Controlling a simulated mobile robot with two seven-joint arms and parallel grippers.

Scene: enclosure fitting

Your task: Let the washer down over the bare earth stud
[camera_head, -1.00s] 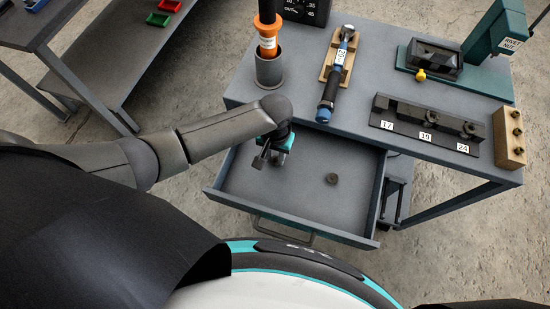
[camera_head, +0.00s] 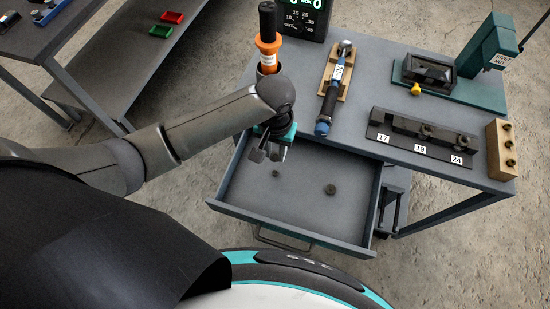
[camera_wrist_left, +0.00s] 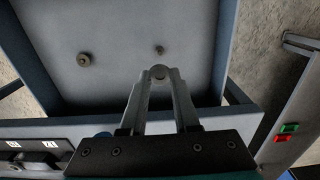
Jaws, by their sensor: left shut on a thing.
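My left gripper (camera_wrist_left: 160,75) is shut on the washer (camera_wrist_left: 160,72), a small grey round piece at its fingertips in the left wrist view. In the head view the left gripper (camera_head: 276,155) is over the left part of the open drawer, and the washer is too small to tell there. A small stud (camera_wrist_left: 159,49) stands on the drawer floor just beyond the washer in the wrist view, apart from it in the picture. A wider round dark piece (camera_wrist_left: 84,59) is to its left; it also shows in the head view (camera_head: 330,189). My right gripper is not in view.
The drawer's front wall (camera_head: 285,228) and side walls surround the floor.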

